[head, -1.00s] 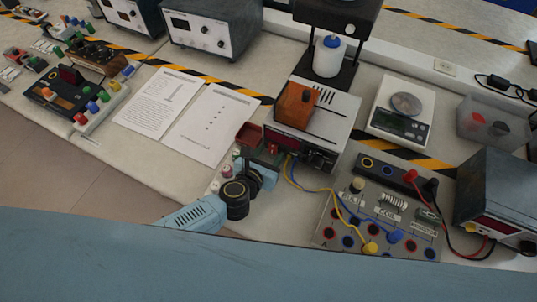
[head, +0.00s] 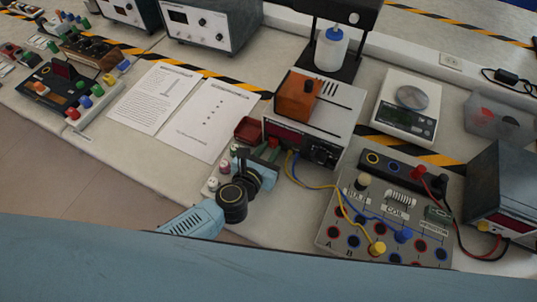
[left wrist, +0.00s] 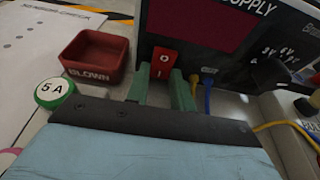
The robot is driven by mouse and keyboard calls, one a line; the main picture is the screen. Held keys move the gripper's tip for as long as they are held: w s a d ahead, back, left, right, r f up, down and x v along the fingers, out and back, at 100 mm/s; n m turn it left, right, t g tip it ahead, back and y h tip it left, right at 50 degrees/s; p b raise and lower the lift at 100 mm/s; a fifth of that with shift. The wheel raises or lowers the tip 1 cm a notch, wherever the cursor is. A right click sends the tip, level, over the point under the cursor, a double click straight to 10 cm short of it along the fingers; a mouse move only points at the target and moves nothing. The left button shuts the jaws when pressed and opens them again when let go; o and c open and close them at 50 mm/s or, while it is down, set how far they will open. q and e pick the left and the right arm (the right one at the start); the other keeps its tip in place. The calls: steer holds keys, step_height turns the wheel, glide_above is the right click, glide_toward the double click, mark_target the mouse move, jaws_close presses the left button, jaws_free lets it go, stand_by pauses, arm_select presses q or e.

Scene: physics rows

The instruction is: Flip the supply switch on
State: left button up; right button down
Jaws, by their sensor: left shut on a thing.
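The supply (head: 322,151) is a grey box with a dark front panel, and its lettered front also shows in the left wrist view (left wrist: 222,40). Its switch (left wrist: 163,63) is a small red rocker with white marks at the panel's lower edge; I cannot tell which way it is tipped. The switch also shows in the head view (head: 274,143). My left gripper (head: 262,156) is at the front of the supply. Its green fingers (left wrist: 161,92) stand either side of the switch, shut on it; the exact contact is hard to see. My right gripper is not in view.
A red tray (left wrist: 94,55) marked BLOWN and a green-rimmed 5 A piece (left wrist: 55,92) lie left of the gripper. Yellow and blue leads (head: 314,188) run from the supply to a socket board (head: 335,219). An orange block (head: 298,98) sits on the supply.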

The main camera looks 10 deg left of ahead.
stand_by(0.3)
arm_select(q)
steer(key=o, duration=1)
steer(key=p+v, duration=0.1)
steer(key=v, duration=1.1)
steer(key=shift+s+f, duration=0.15)
steer(key=shift+s+a+r, duration=0.2)
steer(key=shift+s, duration=0.4)
